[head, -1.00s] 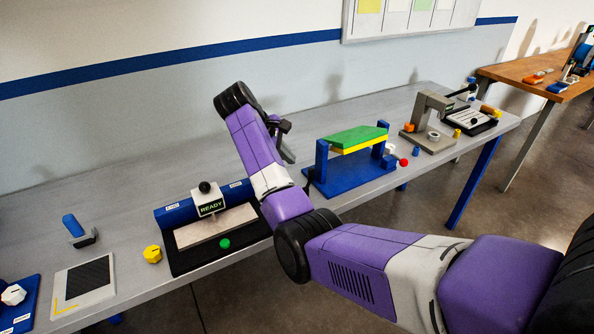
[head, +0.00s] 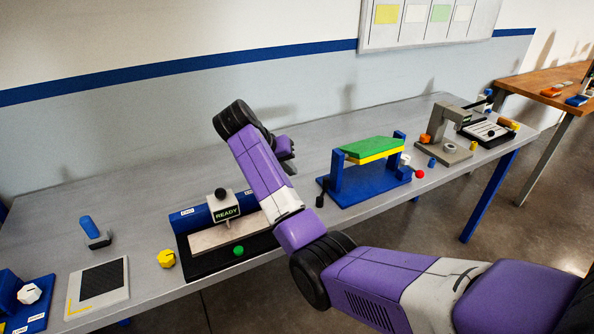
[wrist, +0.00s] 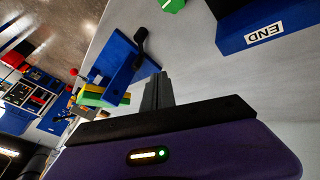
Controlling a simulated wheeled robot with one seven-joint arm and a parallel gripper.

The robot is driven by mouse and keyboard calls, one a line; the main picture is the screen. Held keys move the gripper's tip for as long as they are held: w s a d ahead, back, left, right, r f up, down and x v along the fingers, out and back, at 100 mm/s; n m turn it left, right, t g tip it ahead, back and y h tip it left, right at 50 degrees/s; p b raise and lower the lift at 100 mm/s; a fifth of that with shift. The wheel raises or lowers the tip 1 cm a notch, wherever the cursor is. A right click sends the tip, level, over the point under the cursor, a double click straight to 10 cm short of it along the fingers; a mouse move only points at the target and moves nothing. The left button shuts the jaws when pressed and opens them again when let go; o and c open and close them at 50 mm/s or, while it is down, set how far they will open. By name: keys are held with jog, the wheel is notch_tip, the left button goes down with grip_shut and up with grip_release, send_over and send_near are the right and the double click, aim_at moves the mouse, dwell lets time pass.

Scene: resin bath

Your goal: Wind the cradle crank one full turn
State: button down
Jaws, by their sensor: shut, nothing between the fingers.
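The cradle (head: 368,186) is a blue frame with two uprights on the grey bench, carrying a green and yellow block (head: 371,147). In the wrist view its blue side plate (wrist: 118,60) shows at upper left. A black crank (wrist: 140,45) sticks out from that plate; in the head view its dark handle (head: 320,200) hangs low at the cradle's left side. My gripper (wrist: 157,85) is shut and empty, its fingers pointing toward the cradle side, apart from the crank as far as I can tell. In the head view the fingers are partly hidden by my arm.
A station with a READY sign (head: 227,214) and a green button (head: 238,251) stands left of the cradle. A yellow knob (head: 166,258) and a blue-handled tool (head: 92,232) lie further left. A grey press-like stand (head: 448,140) is to the right. Bench behind the cradle is clear.

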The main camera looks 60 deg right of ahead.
aim_at(325, 180)
jog(key=x, duration=0.8)
jog(key=shift+s+f+p, duration=0.1)
jog(key=shift+p, duration=0.3)
jog(key=shift+s+d+p, duration=0.5)
jog(key=shift+s+d, duration=0.25)
jog(key=shift+s, duration=0.25)
jog(key=shift+s+d, duration=0.45)
jog(key=shift+s, duration=0.1)
jog(key=shift+s+d+p, duration=0.45)
jog(key=shift+p, duration=0.6)
jog(key=shift+s+d, duration=0.1)
jog(key=shift+s, duration=0.05)
jog(key=shift+s+d+p, duration=0.2)
jog(key=shift+s+p, duration=0.35)
jog(key=shift+p, duration=0.2)
jog(key=shift+s, duration=0.15)
